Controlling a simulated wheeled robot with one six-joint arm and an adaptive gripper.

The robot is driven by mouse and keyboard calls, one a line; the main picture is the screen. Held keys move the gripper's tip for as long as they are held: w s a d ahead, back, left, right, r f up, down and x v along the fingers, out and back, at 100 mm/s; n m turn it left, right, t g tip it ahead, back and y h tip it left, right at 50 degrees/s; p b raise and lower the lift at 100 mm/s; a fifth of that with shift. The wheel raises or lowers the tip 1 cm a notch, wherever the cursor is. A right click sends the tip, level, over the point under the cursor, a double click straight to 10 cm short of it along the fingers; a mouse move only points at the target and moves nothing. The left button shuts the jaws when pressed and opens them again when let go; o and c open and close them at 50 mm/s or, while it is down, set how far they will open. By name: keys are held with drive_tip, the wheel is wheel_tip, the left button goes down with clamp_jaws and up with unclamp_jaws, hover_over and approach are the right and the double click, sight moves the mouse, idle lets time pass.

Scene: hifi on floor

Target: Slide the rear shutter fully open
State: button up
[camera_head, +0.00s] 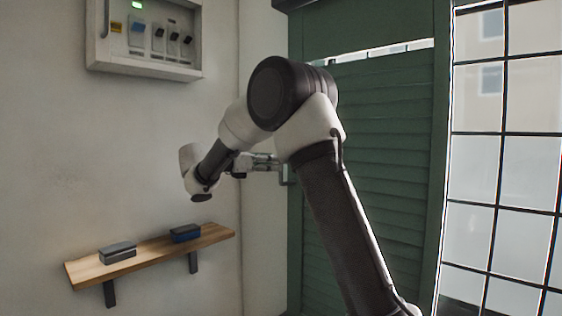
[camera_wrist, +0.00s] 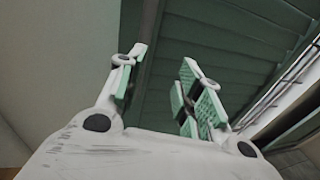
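The green slatted shutter (camera_head: 385,150) fills the green frame at the back, with a narrow bright strip above its top slat. My arm hides part of it. A small handle (camera_head: 289,174) shows at its left edge. My gripper (camera_head: 274,163) is at that handle; I cannot tell whether they touch. In the wrist view, my gripper (camera_wrist: 160,82) has its two fingers spread apart, with the green slats (camera_wrist: 225,40) beyond them. No held object is clear between the fingers.
A wooden shelf (camera_head: 135,259) with a grey box (camera_head: 117,252) and a blue box (camera_head: 185,233) is on the left wall. An electrical panel (camera_head: 148,38) hangs above it. A gridded window (camera_head: 505,150) is at right.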

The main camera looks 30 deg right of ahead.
drive_tip(key=w+a, duration=0.1)
drive_tip(key=w, duration=0.1)
drive_tip(key=n, duration=0.1)
hover_over(281, 180)
drive_tip(key=shift+w+d+r+t+h, duration=0.1)
drive_tip(key=shift+w+d+t+h, duration=0.05)
drive_tip(key=shift+w+t+h, duration=0.25)
clamp_jaws()
